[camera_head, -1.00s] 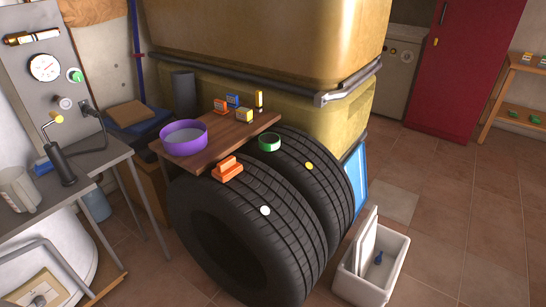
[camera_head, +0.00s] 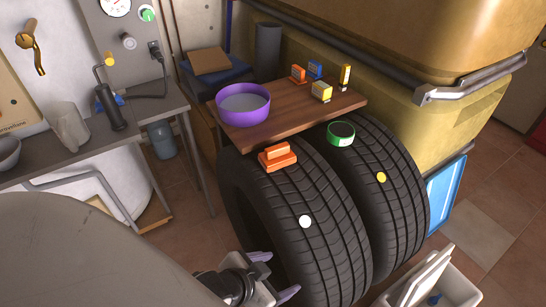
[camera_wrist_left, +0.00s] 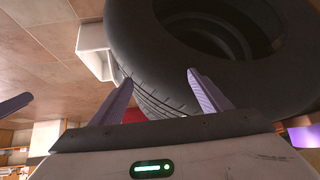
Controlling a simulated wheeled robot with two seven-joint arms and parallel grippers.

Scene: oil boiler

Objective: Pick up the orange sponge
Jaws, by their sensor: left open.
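The orange sponge (camera_head: 277,157) appears as an orange stepped block on top of the nearer black tire (camera_head: 310,205), below the front edge of the wooden board. My left gripper (camera_head: 277,277) is open and empty, low in front of that tire's side, below and apart from the orange block. In the left wrist view its two purple fingers (camera_wrist_left: 164,92) are spread, with the tire behind them and nothing between them. The orange block does not show there. A purple finger-like piece (camera_wrist_left: 14,105) at that view's left edge may belong to my right gripper.
A purple bowl (camera_head: 243,103) and several small items stand on the wooden board (camera_head: 300,112). A green ring-shaped object (camera_head: 341,132), a white disc (camera_head: 305,221) and a yellow disc (camera_head: 381,177) rest on the tires. A white bin (camera_head: 460,290) is at lower right. A grey table (camera_head: 170,105) stands left.

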